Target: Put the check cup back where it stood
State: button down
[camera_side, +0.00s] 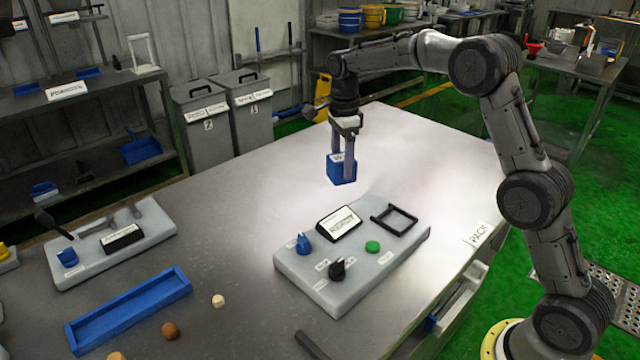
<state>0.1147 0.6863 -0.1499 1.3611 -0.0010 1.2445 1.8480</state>
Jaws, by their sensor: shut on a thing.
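The check cup appears to be the blue, box-like cup (336,172) with a small pale label on its upper face. My gripper (343,160) points straight down and is shut on it, one finger at the near right side. The cup looks upright and seems to be above the steel table (250,235), behind the grey panel; the exact gap beneath it is hard to tell. The grey panel (300,268) carries a blue knob (303,244), a black knob (337,268), a green button (372,246), a tilted display (340,223) and an empty black square frame (395,219).
A second grey panel (75,270) with a blue knob and levers stands at the left. A blue tray (130,308) lies in front of it. Small round pieces (170,330) lie nearby. A "PACK" label (479,234) marks the right edge. The table's back is clear.

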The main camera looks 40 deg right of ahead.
jog(key=w+f, duration=0.4)
jog(key=w, duration=0.1)
jog(key=w+d+f, duration=0.1)
jog(key=w+f, duration=0.2)
jog(key=shift+w+f, duration=0.2)
jog(key=shift+f, duration=1.5)
jog(key=shift+f, duration=0.15)
grip_release()
